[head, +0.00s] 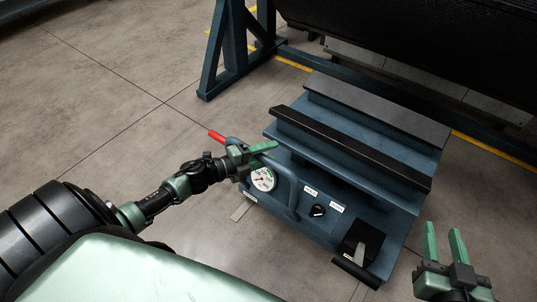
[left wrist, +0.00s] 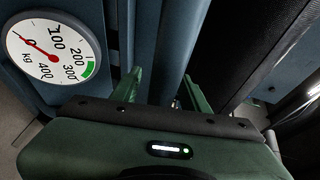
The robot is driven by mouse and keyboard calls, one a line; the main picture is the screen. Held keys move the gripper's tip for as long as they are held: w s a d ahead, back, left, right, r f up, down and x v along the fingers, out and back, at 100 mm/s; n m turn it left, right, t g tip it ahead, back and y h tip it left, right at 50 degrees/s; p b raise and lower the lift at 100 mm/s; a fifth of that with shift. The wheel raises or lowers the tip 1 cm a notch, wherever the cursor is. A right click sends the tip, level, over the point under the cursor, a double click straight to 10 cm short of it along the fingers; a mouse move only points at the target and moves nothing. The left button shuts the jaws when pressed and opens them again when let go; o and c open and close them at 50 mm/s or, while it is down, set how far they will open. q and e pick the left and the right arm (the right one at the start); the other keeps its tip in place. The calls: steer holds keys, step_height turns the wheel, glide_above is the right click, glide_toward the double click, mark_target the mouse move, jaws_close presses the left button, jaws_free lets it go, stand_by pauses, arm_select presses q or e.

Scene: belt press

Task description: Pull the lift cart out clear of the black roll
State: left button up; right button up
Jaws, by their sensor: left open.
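The blue lift cart (head: 345,215) stands in the middle of the head view, with two dark-topped bars on top. Its far side is near the black roll (head: 420,45); any overlap beneath the roll is hard to judge. My left gripper (head: 262,150) is at the handle's left end. In the left wrist view its open fingers (left wrist: 163,90) have a blue tube (left wrist: 175,50) between them, apparently the handle; contact is unclear. My right gripper (head: 444,243) is open and empty, right of the cart.
A round kg gauge (head: 263,179), a black knob (head: 317,211) and a black pedal (head: 361,243) are on the cart's front. A red-tipped lever (head: 217,136) sticks out left. A blue stand (head: 230,50) rises behind left. Floor left of the cart is clear.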

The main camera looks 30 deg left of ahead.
arm_select(q)
steer(key=shift+d, duration=0.1)
jaws_close()
stand_by(1.4)
